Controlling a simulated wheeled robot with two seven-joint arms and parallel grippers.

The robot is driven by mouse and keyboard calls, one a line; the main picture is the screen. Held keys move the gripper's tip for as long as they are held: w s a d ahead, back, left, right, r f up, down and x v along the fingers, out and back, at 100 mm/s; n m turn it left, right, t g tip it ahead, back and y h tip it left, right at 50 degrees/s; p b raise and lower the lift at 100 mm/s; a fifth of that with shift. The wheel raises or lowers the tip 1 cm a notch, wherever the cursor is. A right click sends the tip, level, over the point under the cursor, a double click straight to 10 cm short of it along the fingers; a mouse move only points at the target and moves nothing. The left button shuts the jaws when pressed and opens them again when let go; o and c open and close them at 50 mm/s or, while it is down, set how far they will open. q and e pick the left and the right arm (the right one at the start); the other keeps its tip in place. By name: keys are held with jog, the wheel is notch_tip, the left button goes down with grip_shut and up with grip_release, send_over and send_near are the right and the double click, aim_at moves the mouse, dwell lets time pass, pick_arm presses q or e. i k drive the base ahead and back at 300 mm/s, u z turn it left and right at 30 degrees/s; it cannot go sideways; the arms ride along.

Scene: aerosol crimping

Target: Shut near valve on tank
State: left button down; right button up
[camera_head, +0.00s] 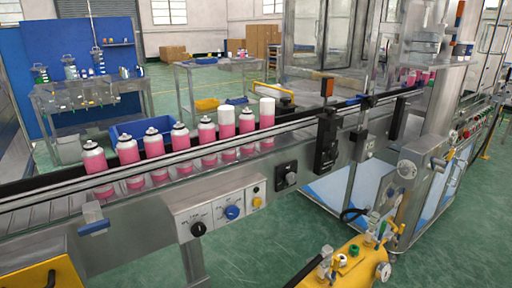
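A yellow tank (342,272) is at the bottom right, below the conveyor, and its lower part is cut off by the frame edge. On its near left end is a metal valve (325,266) with a small blue part on top. Whether this valve is open or shut is too small to tell. A green round knob (354,250), a round gauge (383,271) and a cluster of fittings with green and yellow levers (380,230) are also on the tank. Neither of my grippers is in view.
A conveyor (150,181) carrying several pink-and-white cans (154,144) crosses the view above the tank. A control panel (215,213) with knobs faces front. A grey machine (425,175) stands behind the tank. Green floor (265,250) is clear left of the tank.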

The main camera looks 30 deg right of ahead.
aim_at(378, 241)
jog(key=z, duration=1.65)
jog(key=i, duration=0.95)
jog(key=u, duration=0.4)
